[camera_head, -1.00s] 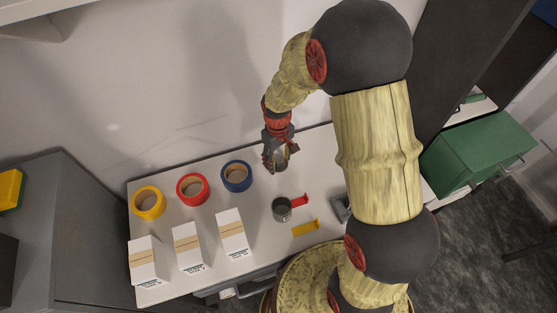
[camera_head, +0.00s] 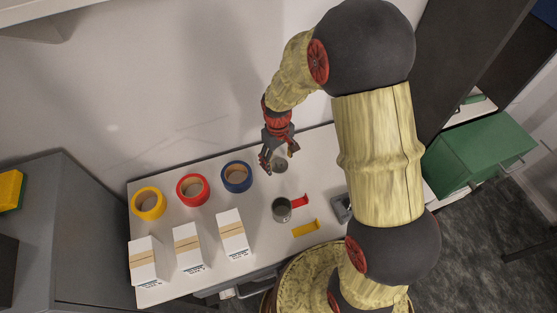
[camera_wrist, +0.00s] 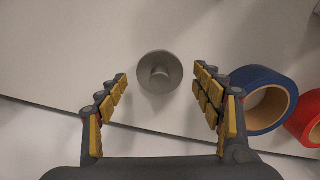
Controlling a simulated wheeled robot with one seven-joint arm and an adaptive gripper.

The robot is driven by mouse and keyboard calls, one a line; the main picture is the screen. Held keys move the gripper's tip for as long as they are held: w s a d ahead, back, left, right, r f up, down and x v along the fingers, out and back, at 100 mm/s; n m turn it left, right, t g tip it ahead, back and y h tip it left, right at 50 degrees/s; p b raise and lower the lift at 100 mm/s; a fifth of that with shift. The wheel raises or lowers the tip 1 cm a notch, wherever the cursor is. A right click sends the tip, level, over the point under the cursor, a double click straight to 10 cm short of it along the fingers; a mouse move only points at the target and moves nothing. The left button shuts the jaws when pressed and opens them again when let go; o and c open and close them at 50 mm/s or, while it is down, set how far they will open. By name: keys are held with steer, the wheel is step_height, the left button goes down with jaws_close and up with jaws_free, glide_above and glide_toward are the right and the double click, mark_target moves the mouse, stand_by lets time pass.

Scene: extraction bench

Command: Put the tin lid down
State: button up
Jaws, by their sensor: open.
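The tin lid (camera_wrist: 160,72) is a round grey disc with a raised knob in the middle. In the wrist view it lies flat on the white bench top, between and just beyond my spread fingers. In the head view the lid (camera_head: 280,165) shows just under my gripper (camera_head: 279,160). My gripper is open, and in the wrist view its yellow-padded fingers (camera_wrist: 161,103) stand clear of the lid on both sides. The open grey tin (camera_head: 282,209) stands on the bench in front of the lid, beside a red piece.
Blue (camera_head: 236,177), red (camera_head: 192,189) and yellow (camera_head: 148,204) tape rolls lie left of the lid. Several white boxes (camera_head: 189,249) stand at the front left. A yellow piece (camera_head: 305,228) lies near the tin. The wall (camera_head: 200,100) is close behind the bench.

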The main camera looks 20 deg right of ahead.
mark_target(278, 160)
steer(key=s+r+m+t+p, duration=0.1)
steer(key=s+r, duration=0.3)
steer(key=r, duration=0.8)
steer(key=s+r+m+t+p, duration=0.15)
steer(key=s+r, duration=0.25)
steer(key=r, duration=0.9)
steer(key=s+r+t, duration=0.1)
steer(key=s+r, duration=0.2)
steer(key=s, duration=0.3)
steer(key=s+r+m+t, duration=0.1)
steer(key=s+r+t, duration=0.1)
steer(key=s, duration=0.3)
steer(key=shift+b+v, duration=0.35)
steer(key=shift+v, duration=0.5)
steer(key=shift+w, duration=0.1)
step_height(278, 160, down, 5)
steer(key=b, duration=0.5)
steer(key=shift+f, duration=0.1)
